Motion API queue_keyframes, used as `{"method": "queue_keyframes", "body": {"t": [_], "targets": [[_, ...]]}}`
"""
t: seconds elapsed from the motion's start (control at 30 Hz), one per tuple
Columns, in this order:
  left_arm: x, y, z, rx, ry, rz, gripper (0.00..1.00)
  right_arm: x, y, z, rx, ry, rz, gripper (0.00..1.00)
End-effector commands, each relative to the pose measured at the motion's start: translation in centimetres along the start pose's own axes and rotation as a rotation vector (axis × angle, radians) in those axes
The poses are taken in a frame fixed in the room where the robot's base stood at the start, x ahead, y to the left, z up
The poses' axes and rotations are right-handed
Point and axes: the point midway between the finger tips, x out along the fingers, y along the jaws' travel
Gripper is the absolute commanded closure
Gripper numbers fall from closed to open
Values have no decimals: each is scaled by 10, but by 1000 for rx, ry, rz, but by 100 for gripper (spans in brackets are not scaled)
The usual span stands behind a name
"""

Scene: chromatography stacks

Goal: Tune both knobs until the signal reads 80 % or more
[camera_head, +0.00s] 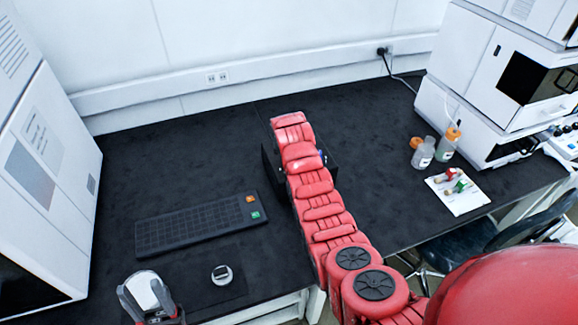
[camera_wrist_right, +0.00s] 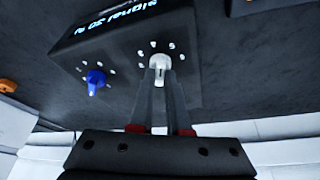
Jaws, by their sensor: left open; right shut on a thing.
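The dark signal box (camera_wrist_right: 118,35) fills the upper part of the right wrist view. Its lit display (camera_wrist_right: 118,13) reads "signal" and a number that looks like 20 or 30, cut off by the frame edge. A white knob (camera_wrist_right: 159,62) and a blue knob (camera_wrist_right: 95,80) sit on its face, each ringed by white marks. My right gripper (camera_wrist_right: 160,80) is shut on the white knob; the blue knob is free to its left. In the head view my red right arm hides most of the box (camera_head: 268,170).
A black keyboard (camera_head: 195,224) and a small grey-white device (camera_head: 222,274) on a dark pad lie left of the box. Bottles (camera_head: 423,153), a white card (camera_head: 459,192) with small coloured items and white instruments (camera_head: 510,75) stand at right. The back middle desk is clear.

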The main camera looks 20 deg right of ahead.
Motion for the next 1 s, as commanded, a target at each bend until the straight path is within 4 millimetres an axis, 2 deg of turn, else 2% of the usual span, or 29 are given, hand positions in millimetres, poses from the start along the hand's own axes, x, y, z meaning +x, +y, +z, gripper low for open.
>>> {"method": "queue_keyframes", "body": {"t": [0.03,0.1,0.4,0.67,1.0], "targets": [[-17,1,3,0,0,0,50,7,-2,2,33,5,13,100],[-28,1,5,0,0,0,50,6,-3,1,86,7,33,100],[-66,3,11,0,0,0,50,4,-4,0,267,5,107,100],[-80,4,14,0,0,0,50,2,-4,-1,346,2,142,100],[-82,4,14,0,0,0,50,0,-4,-1,365,0,151,100]]}}
